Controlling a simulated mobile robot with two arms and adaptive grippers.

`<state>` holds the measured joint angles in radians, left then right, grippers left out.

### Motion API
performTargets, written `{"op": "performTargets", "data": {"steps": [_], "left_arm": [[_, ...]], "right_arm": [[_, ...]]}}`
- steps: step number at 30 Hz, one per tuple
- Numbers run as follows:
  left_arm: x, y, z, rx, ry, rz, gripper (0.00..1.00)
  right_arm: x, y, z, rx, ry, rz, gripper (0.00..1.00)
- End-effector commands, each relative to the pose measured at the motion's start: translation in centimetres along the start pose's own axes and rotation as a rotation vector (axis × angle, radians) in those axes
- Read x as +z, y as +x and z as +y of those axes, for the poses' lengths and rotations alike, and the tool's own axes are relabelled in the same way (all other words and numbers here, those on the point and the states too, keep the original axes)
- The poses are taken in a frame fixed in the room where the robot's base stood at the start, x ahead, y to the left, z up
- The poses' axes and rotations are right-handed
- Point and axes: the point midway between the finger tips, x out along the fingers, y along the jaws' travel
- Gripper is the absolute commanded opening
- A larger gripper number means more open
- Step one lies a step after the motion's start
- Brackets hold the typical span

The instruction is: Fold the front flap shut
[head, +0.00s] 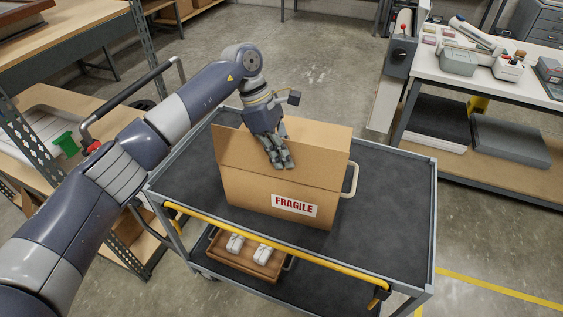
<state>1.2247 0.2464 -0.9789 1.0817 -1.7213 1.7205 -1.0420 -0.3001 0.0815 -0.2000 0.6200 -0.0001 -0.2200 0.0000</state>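A brown cardboard box (250,197) with a red-and-white FRAGILE label (295,205) on its front face stands on the upper deck of a cart. Its front flap (235,148) stands up from the front top edge, wider than the box at the left. The flap hides the inside of the box. My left gripper (280,163) points down at the middle of the flap, its fingers close together with nothing seen between them. It overlaps the flap in the picture; I cannot tell whether it touches. My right gripper is not in view.
The cart (390,220) has bare dark deck right of the box and a yellow front handle (270,246). A pale handle (350,180) sticks out at the box's right side. A wooden tray (232,257) with white items is below. A workbench (480,75) stands at right, shelving at left.

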Motion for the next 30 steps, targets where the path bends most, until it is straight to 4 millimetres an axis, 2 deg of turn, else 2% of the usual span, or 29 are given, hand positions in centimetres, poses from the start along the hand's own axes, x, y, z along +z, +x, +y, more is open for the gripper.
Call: {"op": "performTargets", "data": {"steps": [20,21,23,30], "left_arm": [[0.11,-0.11,0.34,-0.034,-0.013,-0.002,0.00],[0.10,-0.11,0.34,-0.034,-0.013,-0.002,0.12],[0.10,-0.10,0.34,-0.034,-0.013,-0.002,0.23],[0.05,-0.04,0.31,-0.035,-0.014,-0.001,0.23]], "right_arm": [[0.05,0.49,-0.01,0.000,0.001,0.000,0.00],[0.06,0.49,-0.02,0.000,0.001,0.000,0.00],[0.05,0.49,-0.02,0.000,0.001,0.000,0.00],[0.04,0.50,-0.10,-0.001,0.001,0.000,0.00]]}}
